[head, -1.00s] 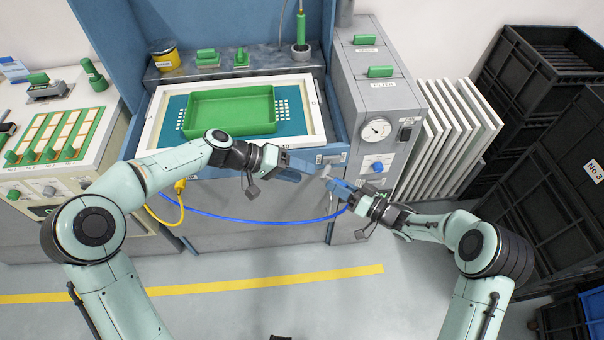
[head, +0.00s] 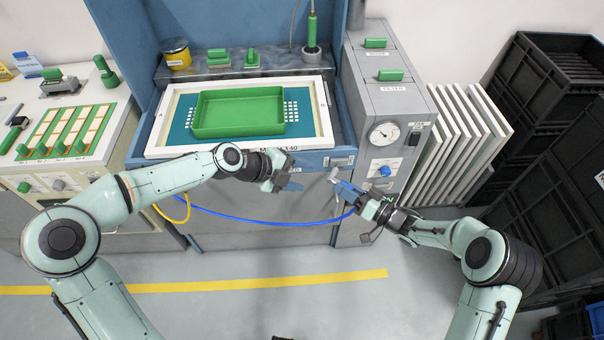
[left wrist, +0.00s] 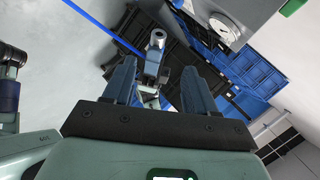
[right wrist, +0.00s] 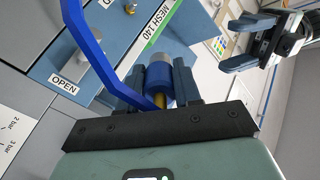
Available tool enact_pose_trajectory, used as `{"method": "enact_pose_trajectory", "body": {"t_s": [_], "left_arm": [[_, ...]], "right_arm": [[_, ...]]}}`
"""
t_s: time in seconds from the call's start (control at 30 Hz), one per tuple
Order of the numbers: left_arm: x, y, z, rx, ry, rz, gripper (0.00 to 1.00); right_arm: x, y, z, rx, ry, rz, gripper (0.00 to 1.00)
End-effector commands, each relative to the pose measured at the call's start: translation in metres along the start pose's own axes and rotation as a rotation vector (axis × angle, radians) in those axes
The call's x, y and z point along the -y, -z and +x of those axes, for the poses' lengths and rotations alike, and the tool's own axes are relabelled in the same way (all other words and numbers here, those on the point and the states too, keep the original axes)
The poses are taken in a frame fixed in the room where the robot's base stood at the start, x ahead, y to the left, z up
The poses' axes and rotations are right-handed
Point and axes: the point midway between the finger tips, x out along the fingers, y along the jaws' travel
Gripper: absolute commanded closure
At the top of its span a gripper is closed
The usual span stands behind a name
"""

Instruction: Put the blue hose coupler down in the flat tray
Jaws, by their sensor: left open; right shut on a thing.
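My right gripper (right wrist: 160,88) is shut on the blue hose coupler (right wrist: 159,84), a blue cylinder with a metal end. The coupler's metal end (head: 335,174) shows small in the head view, in front of the machine; its end ring also shows in the left wrist view (left wrist: 157,38). My left gripper (head: 293,173) is open and empty, left of the coupler and apart from it. The shallow green tray (head: 240,132) lies on the white-framed screen, up and left of both grippers. Its inside looks empty.
The blue hose (head: 262,221) sags across the machine front toward the coupler. A grey cabinet (head: 400,105) with a gauge stands right of the screen, with white panels (head: 455,140) beside it. The white frame's front edge (head: 190,151) lies between grippers and tray.

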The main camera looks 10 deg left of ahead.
Motion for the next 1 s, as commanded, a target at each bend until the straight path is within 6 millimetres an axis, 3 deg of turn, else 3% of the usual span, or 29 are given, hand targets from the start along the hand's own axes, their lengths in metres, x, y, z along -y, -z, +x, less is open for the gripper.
{"method": "enact_pose_trajectory", "body": {"t_s": [0.27, 0.7, 1.0], "left_arm": [[0.001, 0.002, 0.025, -0.002, 0.003, 0.033, 0.43], [0.001, 0.001, 0.102, 0.000, 0.001, 0.029, 0.43], [0.001, 0.000, 0.120, 0.003, 0.002, 0.028, 0.43]], "right_arm": [[0.000, 0.000, 0.000, 0.000, 0.000, 0.000, 1.00], [0.000, 0.000, 0.000, 0.000, 0.000, 0.000, 1.00], [0.000, 0.000, 0.000, 0.000, 0.001, 0.000, 1.00]]}}
